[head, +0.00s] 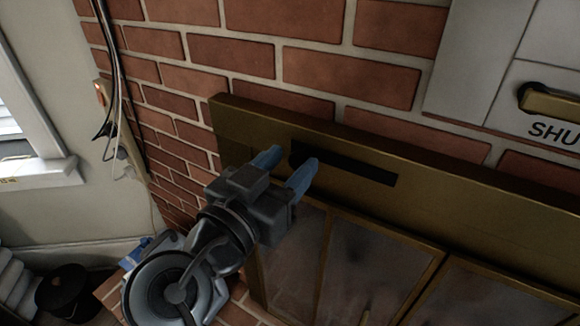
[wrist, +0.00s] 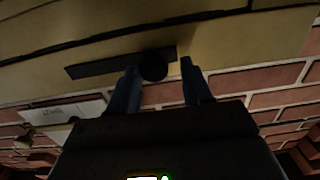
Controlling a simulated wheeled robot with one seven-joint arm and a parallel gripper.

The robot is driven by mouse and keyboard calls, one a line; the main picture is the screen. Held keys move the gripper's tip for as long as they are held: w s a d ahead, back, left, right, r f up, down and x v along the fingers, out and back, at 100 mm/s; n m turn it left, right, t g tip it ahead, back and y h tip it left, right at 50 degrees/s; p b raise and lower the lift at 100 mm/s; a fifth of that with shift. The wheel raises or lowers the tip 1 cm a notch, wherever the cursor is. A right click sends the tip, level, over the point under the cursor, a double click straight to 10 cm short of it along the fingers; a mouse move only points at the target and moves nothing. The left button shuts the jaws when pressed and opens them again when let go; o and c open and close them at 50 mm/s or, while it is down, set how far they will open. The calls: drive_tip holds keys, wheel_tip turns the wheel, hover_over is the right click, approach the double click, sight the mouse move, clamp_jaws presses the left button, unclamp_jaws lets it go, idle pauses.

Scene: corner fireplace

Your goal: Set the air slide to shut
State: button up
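The air slide is a dark slot (head: 350,167) in the brass surround, with a round black knob (wrist: 153,66). In the wrist view the knob sits near the right end of the slot (wrist: 95,68), which corresponds to the left end in the head view. In the head view the knob is largely hidden by my gripper (head: 282,167). My gripper, also seen in the wrist view (wrist: 160,82), is open, its blue fingers on either side of the knob in that picture. A gap shows on the right; contact on the left is unclear.
A pale panel (head: 540,105) at the upper right carries a brass handle (head: 550,103) and lettering starting "SHU". Glazed doors (head: 375,265) lie below the surround. Brick wall (head: 330,75) rises behind. Cables (head: 115,80) hang at the left, above a dark round container (head: 65,290).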

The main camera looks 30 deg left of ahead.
drive_tip(key=shift+o, duration=0.6)
drive_tip(key=shift+d, duration=0.1)
drive_tip(key=s+b, duration=0.1)
drive_tip(key=s, duration=0.6)
drive_tip(key=shift+s+d, duration=0.2)
drive_tip(key=shift+s, duration=0.2)
